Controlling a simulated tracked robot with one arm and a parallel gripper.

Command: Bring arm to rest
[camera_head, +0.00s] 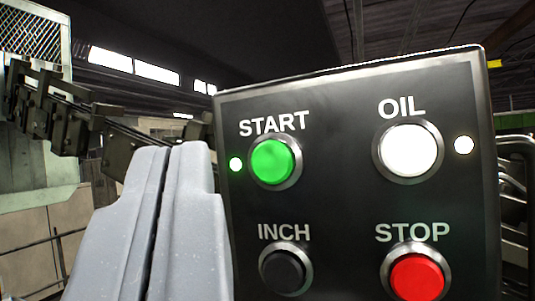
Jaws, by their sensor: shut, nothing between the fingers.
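My gripper (172,152) shows at the lower left with its two grey fingers side by side. It is shut, with only a thin dark line between the fingers and nothing held. Its tips point up, left of a black control panel (340,185) and overlapping the panel's lower left edge in the picture. I cannot tell whether it touches the panel.
The panel has a green START button (271,162), a white OIL button (409,149), a black INCH button (283,271) and a red STOP button (416,278). Small lights beside START and OIL glow. Dark machinery (60,115) stands at the left.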

